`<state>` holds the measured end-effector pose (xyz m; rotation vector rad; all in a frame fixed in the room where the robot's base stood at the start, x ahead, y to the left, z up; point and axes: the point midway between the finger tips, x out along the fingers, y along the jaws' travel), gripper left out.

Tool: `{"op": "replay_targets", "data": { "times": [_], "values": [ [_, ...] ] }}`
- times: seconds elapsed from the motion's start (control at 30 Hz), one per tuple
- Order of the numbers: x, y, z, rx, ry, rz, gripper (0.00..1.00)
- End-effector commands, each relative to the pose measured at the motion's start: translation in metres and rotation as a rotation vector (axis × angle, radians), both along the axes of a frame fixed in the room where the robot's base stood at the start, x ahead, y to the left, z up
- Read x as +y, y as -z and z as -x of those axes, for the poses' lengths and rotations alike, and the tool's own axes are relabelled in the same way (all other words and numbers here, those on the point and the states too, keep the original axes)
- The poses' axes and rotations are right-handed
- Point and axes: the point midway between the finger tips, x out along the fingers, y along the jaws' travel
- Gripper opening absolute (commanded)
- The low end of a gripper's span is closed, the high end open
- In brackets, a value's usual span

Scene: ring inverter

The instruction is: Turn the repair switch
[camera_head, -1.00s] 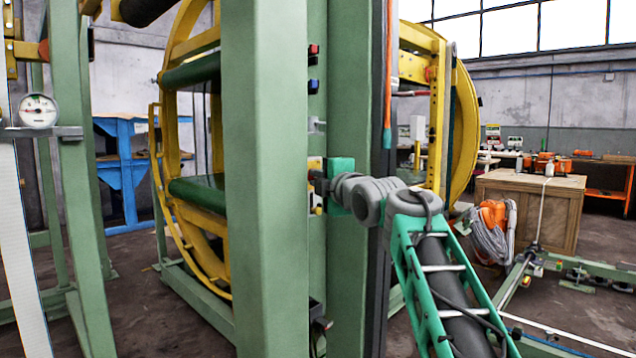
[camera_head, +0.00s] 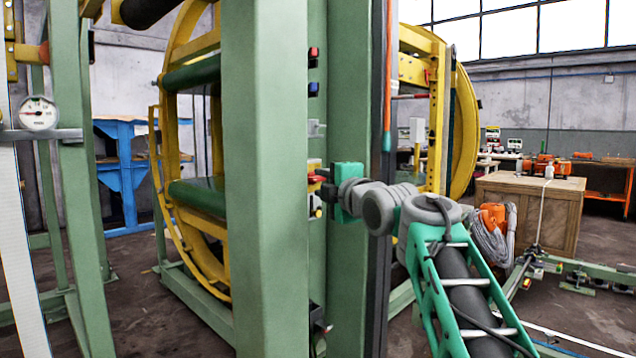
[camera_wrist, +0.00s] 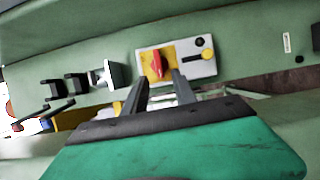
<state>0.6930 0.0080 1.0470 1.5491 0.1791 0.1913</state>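A red rotary knob (camera_wrist: 158,65) sits on a yellow square of a pale switch plate (camera_wrist: 203,68) on the green post. No label on it is readable, so I cannot confirm it is the repair switch. In the wrist view the knob points roughly up and down. My gripper (camera_wrist: 162,80) is open. Its two dark fingers point at the knob, with tips near the plate's lower edge, and nothing is between them. In the head view my gripper (camera_head: 325,190) is at the post, and the yellow and red of the switch (camera_head: 315,172) show just beyond the fingers.
The green post (camera_head: 265,180) stands close on the left of my gripper. Red and blue buttons (camera_head: 314,72) are above the switch. Black fittings (camera_wrist: 65,88) and a metal bracket (camera_wrist: 106,76) are left of the plate in the wrist view. A wooden crate (camera_head: 527,210) stands at right.

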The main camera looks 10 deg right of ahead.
Motion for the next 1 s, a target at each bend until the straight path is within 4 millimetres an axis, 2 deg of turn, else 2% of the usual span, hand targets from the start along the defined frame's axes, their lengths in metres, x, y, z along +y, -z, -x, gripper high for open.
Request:
{"op": "replay_targets", "data": {
  "times": [0.1,0.23,0.63,0.8,1.0],
  "values": [
    [-0.006,-0.001,0.024,-0.001,0.003,0.001,0.33],
    [-0.01,0.0,0.04,0.0,0.001,0.0,0.33],
    [-0.009,-0.003,0.044,0.024,0.003,-0.021,0.33],
    [-0.006,-0.008,0.054,0.197,0.045,-0.183,0.33],
    [-0.002,0.013,0.086,0.49,0.17,-0.461,0.33]
  ]
}}
